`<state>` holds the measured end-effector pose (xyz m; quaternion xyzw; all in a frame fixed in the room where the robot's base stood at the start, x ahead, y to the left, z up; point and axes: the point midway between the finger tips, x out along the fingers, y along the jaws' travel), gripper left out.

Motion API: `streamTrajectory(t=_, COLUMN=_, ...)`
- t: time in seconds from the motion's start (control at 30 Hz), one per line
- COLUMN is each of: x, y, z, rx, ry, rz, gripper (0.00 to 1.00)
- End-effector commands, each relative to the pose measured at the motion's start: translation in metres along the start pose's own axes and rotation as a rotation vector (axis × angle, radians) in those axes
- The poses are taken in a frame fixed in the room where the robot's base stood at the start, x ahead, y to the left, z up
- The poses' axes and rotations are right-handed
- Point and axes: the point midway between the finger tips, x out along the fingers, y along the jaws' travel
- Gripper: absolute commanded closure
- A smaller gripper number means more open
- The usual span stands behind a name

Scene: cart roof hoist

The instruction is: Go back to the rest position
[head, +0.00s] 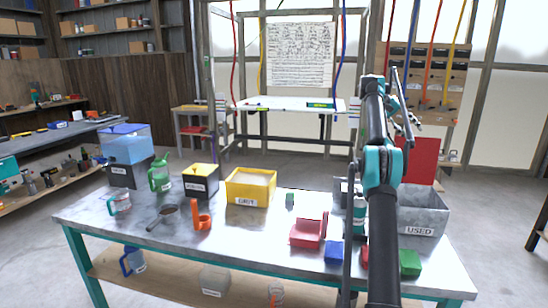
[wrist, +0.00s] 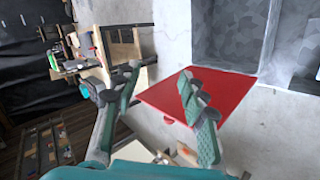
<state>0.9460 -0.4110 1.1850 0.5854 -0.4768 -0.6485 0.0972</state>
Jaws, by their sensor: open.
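My gripper (head: 408,108) is raised at the right of the head view, above the workbench (head: 270,240) and near its far right side. In the wrist view my gripper (wrist: 158,78) has its two green-padded fingers spread wide apart, with nothing held between them. A red panel (wrist: 233,85) shows behind the right finger, which covers part of it. A red panel also stands behind the grey USED bin (head: 425,218) in the head view. My arm hides part of the bench's right side.
A yellow GRIT bin (head: 250,188), a green jug (head: 159,174), an orange clamp-like piece (head: 201,217), a red tray (head: 308,232), a blue block (head: 334,253) and a green block (head: 410,263) are on the bench. A white-topped frame table (head: 290,104) stands behind. Floor between is clear.

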Motion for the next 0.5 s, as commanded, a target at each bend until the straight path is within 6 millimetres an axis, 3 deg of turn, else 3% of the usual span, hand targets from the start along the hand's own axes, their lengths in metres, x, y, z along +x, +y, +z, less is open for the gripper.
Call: streamTrajectory(t=0.5, x=-0.021, y=-0.035, z=0.021, rx=-0.071, ry=0.054, rz=-0.127, gripper=0.58)
